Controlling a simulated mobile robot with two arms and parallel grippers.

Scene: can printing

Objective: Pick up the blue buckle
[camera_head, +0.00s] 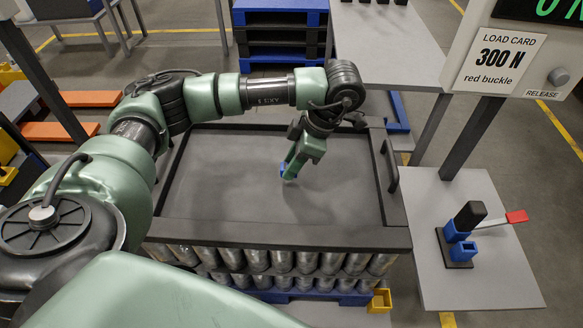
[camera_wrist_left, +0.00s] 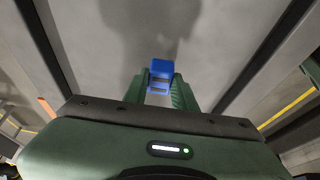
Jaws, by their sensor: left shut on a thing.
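The blue buckle (camera_wrist_left: 160,70) is held between the two green fingers of my left gripper (camera_wrist_left: 159,88), as the left wrist view shows. In the head view only a small piece of the buckle (camera_head: 282,168) shows at the fingertips. My left gripper (camera_head: 290,172) points down over the grey surface of the dark-rimmed tray (camera_head: 225,185). I cannot tell how far the buckle is above that surface. My right gripper is not in view.
Rows of cans (camera_head: 280,262) stand under the tray. At the right, a grey table (camera_head: 480,270) bears a blue and black fixture (camera_head: 458,240) with a red-handled lever (camera_head: 505,218). A load card (camera_head: 500,62) on the panel reads "300 N red buckle".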

